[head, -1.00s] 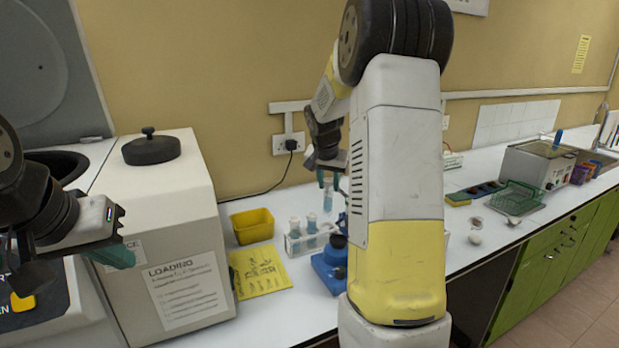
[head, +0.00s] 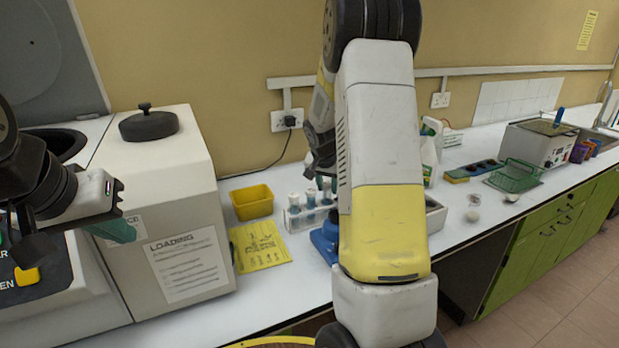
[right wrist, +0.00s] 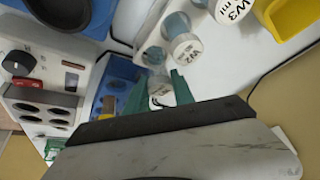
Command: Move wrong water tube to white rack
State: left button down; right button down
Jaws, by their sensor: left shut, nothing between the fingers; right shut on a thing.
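A white, clear-fronted rack (head: 297,224) stands on the bench and holds pale blue water tubes (head: 294,200). In the right wrist view, tubes labelled W2 (right wrist: 187,50) and W3 (right wrist: 228,10) stand in it. My right gripper (head: 326,184) is at the rack's right end, partly behind my arm. It is shut on a tube (right wrist: 160,86) between its green fingers in the right wrist view. The tube is in line with the row; I cannot tell whether it is seated. My left gripper (head: 122,232) is shut and empty in front of the white machine.
A yellow bin (head: 252,203) and a yellow sheet (head: 260,248) lie left of the rack. A blue device (head: 325,240) stands right beside it, partly hidden by my arm. A spray bottle (head: 431,150) and a green wire rack (head: 515,175) are further right. The large white machine (head: 165,190) fills the left.

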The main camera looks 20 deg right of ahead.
jog(key=shift+f, duration=0.15)
jog(key=c, duration=1)
grip_release()
jog(key=s+a+r+n+t+y, duration=0.1)
jog(key=s+a+r+n+y, duration=0.1)
jog(key=s+a+r, duration=0.5)
jog(key=s+a+r+n+y, duration=0.15)
jog(key=s+a+r, duration=0.25)
jog(key=s+r, duration=0.65)
jog(key=s+a+n, duration=0.2)
jog(key=s+a, duration=0.1)
jog(key=s, duration=0.4)
jog(key=s+a+n+y, duration=0.1)
jog(key=s+a+n, duration=0.1)
jog(key=s, duration=0.5)
jog(key=shift+s+a+r+t, duration=0.2)
jog(key=shift+s+a+t, duration=0.1)
jog(key=shift+a, duration=0.25)
